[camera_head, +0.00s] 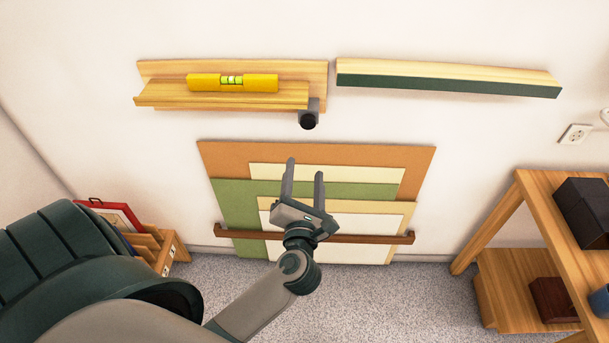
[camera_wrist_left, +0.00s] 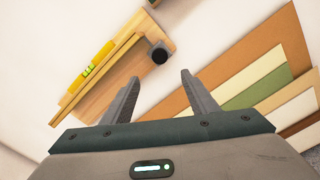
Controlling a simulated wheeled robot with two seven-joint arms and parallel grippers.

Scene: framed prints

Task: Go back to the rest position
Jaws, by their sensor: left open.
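My left gripper (camera_head: 304,180) is open, with nothing between its fingers. In the head view it is in front of the stacked boards against the wall, below the shelf. My right gripper is in neither view.
A wooden ledge (camera_head: 150,100) on the wall holds a yellow spirit level (camera_head: 260,83); a dark round knob (camera_head: 308,121) is at its lower right. A green-fronted shelf (camera_head: 450,85) is beside it. Stacked boards (camera_head: 225,155) lean below. A wooden table (camera_head: 510,205) stands right.

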